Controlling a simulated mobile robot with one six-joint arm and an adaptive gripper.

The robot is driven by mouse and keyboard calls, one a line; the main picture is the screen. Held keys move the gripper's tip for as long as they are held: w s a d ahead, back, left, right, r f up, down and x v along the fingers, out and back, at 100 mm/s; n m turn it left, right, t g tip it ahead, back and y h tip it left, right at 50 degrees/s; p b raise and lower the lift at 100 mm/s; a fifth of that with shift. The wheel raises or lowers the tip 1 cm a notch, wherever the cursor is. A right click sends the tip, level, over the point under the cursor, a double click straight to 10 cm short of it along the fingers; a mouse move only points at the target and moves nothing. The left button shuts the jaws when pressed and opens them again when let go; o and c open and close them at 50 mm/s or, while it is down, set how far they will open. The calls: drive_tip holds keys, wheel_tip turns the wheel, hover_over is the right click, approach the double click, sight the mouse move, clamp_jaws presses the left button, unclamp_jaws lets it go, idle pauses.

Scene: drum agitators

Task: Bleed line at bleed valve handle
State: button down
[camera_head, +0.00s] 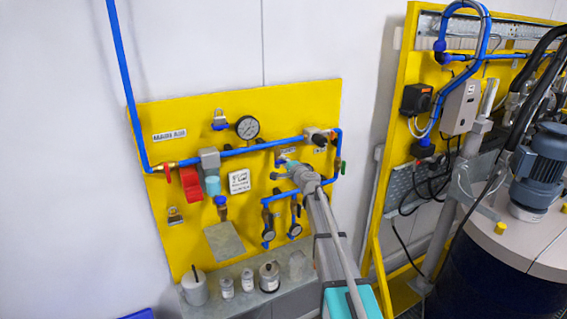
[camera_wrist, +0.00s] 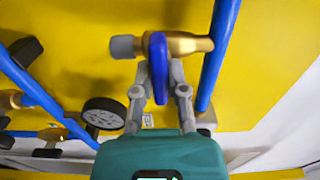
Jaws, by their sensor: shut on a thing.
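In the wrist view, the blue bleed valve handle (camera_wrist: 158,52) stands between the two grey fingers of my gripper (camera_wrist: 161,75), which is shut on it. The handle sits on a brass valve body (camera_wrist: 190,45) with a grey round end (camera_wrist: 122,47) on the left. In the head view, my gripper (camera_head: 284,163) reaches the right part of the yellow panel (camera_head: 170,125). My gripper and arm hide the handle there.
Blue pipe (camera_head: 234,152) runs across the panel with a pressure gauge (camera_head: 247,127) above it. A red handle (camera_head: 190,184) is at left. Bottles (camera_head: 227,287) stand on the ledge below. A second yellow frame (camera_head: 395,130) and a blue motor (camera_head: 547,167) are at right.

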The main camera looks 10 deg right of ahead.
idle(0.4)
drive_tip(key=c, duration=0.7)
unclamp_jaws()
drive_tip(key=shift+o, duration=0.2)
drive_tip(key=shift+s, duration=0.1)
drive_tip(key=v, duration=1.1)
drive_tip(key=shift+s+d, duration=0.2)
drive_tip(key=shift+s, duration=0.15)
drive_tip(key=shift+a, duration=0.1)
